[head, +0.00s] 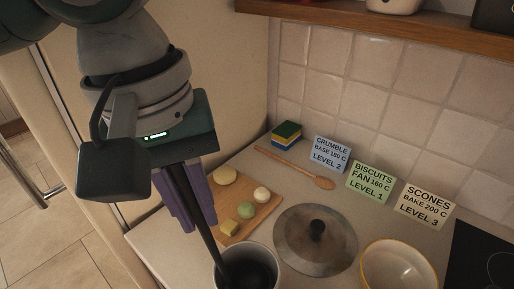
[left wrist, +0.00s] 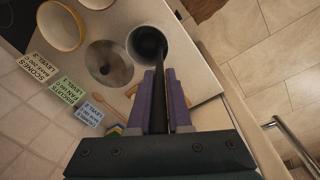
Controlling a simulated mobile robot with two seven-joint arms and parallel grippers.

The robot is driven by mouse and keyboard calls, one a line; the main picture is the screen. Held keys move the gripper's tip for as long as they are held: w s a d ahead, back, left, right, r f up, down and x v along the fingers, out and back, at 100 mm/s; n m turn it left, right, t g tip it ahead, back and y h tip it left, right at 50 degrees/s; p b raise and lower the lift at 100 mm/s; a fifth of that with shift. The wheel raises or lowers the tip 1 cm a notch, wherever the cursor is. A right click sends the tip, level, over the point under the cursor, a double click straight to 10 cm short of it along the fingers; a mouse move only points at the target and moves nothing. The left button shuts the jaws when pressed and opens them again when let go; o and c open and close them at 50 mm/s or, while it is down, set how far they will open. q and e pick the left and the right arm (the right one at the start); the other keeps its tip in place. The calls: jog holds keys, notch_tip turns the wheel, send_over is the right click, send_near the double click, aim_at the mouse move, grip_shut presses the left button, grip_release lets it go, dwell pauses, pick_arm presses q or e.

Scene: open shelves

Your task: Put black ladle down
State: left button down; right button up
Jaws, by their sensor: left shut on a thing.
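My left gripper (head: 199,222) points down with its purple fingers shut on the black ladle (head: 208,240). The ladle's dark shaft runs down from the fingers, and its lower end is inside a pale pot (head: 219,281) with a dark inside. In the left wrist view the ladle (left wrist: 159,105) lies between the two fingers (left wrist: 160,74) and points toward the pot (left wrist: 131,48). The ladle's bowl cannot be made out in the dark pot, nor whether it touches the bottom. My right gripper is not in view.
A metal lid (head: 290,245) and a yellow-rimmed bowl (head: 368,262) stand right of the pot. A wooden board (head: 262,215) with several food pieces is behind it. A wooden spoon (head: 290,166), a sponge (head: 286,133) and recipe cards (head: 371,182) are near the tiled wall.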

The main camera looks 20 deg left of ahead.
aim_at(200, 226)
pick_arm(q)
jog(key=shift+f, duration=1.4)
jog(key=c, duration=0.8)
grip_release()
jog(key=shift+f, duration=0.1)
jog(key=shift+c, duration=0.2)
jog(key=r, duration=0.7)
jog(key=a+r, duration=0.1)
jog(key=r, duration=0.3)
jog(key=shift+s+r, duration=0.15)
jog(key=shift+s, duration=0.2)
jog(key=shift+r, duration=0.5)
jog(key=shift+s, duration=0.15)
